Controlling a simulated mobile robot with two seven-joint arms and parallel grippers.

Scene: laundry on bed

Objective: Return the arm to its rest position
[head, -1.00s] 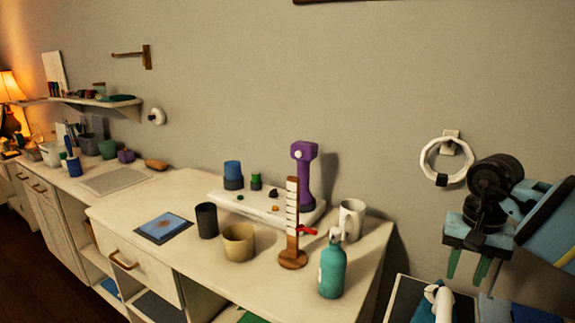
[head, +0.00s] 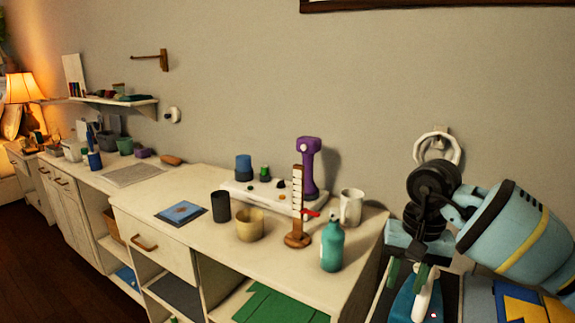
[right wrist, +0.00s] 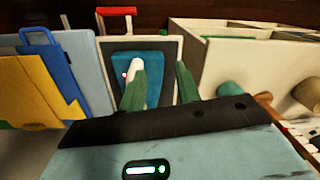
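My right gripper (head: 407,277) hangs at the lower right of the head view, fingers pointing down, to the right of the white counter's end. In the right wrist view its two green fingers (right wrist: 161,88) stand apart with a gap between them, so it is open. A white rounded object (right wrist: 139,64) on a blue panel shows just behind the left finger; I cannot tell whether they touch. The object also shows beside the fingers in the head view (head: 423,298). My left gripper is in neither view.
The white counter (head: 330,295) holds a teal bottle (head: 332,246), a white mug (head: 351,207), a tan cup (head: 249,226) and a purple device (head: 308,170). A white ring (head: 437,136) hangs on the wall behind my right arm. Blue and yellow folders (right wrist: 45,85) stand left in the wrist view.

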